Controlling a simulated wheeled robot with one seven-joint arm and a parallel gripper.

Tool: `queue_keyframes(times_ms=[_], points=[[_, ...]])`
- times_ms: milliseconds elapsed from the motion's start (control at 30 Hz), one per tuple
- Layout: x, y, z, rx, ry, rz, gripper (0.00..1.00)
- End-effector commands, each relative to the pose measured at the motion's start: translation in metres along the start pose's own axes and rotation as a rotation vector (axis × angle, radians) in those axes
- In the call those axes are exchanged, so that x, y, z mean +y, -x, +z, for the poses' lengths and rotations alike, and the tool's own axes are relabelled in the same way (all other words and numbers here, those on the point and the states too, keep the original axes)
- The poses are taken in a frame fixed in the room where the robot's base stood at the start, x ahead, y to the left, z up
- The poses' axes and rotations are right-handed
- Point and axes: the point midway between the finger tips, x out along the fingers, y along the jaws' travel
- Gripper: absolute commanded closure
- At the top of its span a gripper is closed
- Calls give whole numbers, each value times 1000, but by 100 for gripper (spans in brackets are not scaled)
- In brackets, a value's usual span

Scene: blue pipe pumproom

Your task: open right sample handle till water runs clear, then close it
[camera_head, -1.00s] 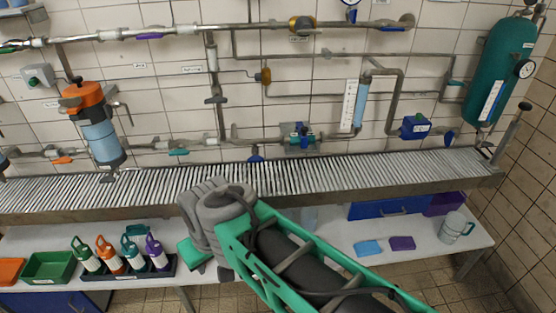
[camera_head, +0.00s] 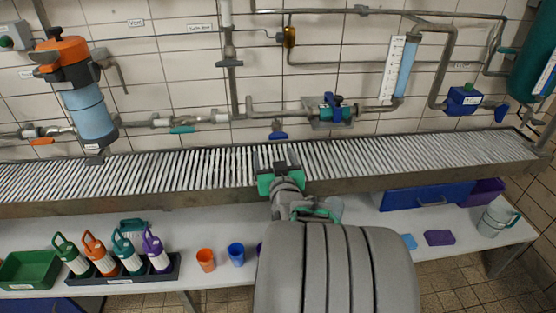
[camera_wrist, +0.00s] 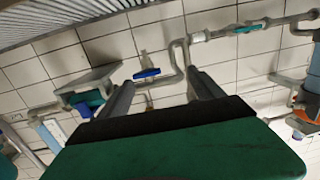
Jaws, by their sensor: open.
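A small blue handle (camera_head: 278,135) sits on a short tap under the lower pipe, above the slatted trough. It also shows in the wrist view (camera_wrist: 147,73), where it lies between the lines of my two fingers, beyond them. Another blue handle (camera_head: 502,113) hangs on the pipe at the right. No readable label shows which one is the right sample handle. My gripper (camera_head: 278,158) is open and empty, pointing at the wall just below the middle blue handle and apart from it. In the wrist view my gripper (camera_wrist: 162,88) has its fingers spread. I see no running water.
The slatted trough (camera_head: 180,170) runs along the wall under the pipes. A blue-topped valve block (camera_head: 336,108) is right of the middle handle, and a teal handle (camera_head: 182,129) is left of it. Orange (camera_head: 205,260) and blue (camera_head: 236,254) cups and several bottles stand on the lower shelf.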

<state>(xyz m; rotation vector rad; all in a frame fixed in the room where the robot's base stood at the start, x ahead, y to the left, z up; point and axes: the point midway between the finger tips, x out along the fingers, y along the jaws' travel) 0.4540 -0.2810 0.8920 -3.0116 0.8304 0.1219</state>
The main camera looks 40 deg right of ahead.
Motion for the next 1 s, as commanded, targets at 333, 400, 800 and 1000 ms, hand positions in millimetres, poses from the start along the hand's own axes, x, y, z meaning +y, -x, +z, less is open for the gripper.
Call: queue_keyframes(times_ms=[333, 400, 800, 1000], points=[[26, -34, -7, 79, -8, 61, 24], [26, -48, -7, 78, -9, 60, 24], [29, -75, -10, 79, -8, 62, 24], [29, -75, -10, 79, -9, 62, 35]])
